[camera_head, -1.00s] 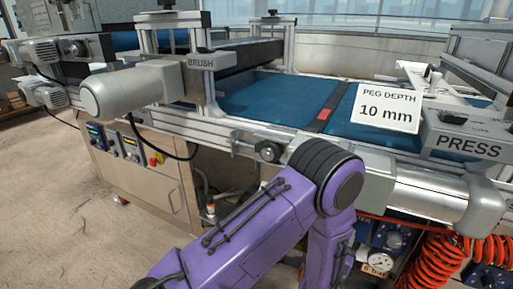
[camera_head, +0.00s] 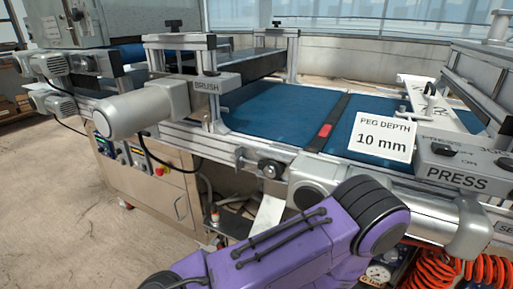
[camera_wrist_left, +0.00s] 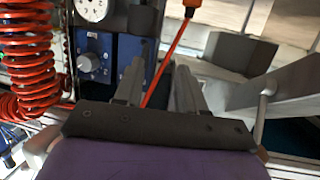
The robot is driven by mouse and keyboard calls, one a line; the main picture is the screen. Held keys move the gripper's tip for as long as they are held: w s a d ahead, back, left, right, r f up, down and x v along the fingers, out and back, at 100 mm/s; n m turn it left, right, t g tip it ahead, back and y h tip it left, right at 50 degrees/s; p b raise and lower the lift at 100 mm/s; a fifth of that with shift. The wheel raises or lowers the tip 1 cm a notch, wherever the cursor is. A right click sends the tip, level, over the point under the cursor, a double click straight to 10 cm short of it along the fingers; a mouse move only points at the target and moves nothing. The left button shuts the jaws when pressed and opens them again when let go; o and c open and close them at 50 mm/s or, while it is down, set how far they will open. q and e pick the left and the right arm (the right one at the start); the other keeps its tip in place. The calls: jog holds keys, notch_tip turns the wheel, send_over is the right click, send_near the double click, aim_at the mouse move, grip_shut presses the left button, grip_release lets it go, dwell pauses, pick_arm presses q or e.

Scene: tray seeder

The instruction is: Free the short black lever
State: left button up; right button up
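I cannot pick out the short black lever for sure. Small dark fittings (camera_head: 505,162) sit on top of the grey PRESS housing (camera_head: 455,166) at the right of the head view. My purple arm crosses the bottom of the head view, and its gripper is hidden there. In the left wrist view my left gripper (camera_wrist_left: 160,68) has its two grey fingers apart with nothing visibly held. An orange rod (camera_wrist_left: 168,62) shows behind the gap between them. My right gripper is in neither view.
A blue belt (camera_head: 280,105) runs through the machine, with a PEG DEPTH 10 mm sign (camera_head: 382,137) above it. A red coiled hose (camera_wrist_left: 22,65), a blue box with a knob (camera_wrist_left: 92,60) and a gauge (camera_wrist_left: 92,8) lie near my left gripper. Open floor is at left.

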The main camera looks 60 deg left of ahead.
pick_arm(q)
jog(key=s+a+n+g+h+p, duration=0.1)
jog(key=s+n+g+h+p, duration=0.1)
jog(key=s+g+p, duration=0.8)
jog(key=s+p, duration=0.3)
jog(key=s, duration=0.5)
jog(key=shift+f+g, duration=0.2)
jog(key=shift+g, duration=0.2)
jog(key=shift+s+f+n, duration=0.1)
jog(key=shift+s+n, duration=0.2)
jog(key=shift+s, duration=0.25)
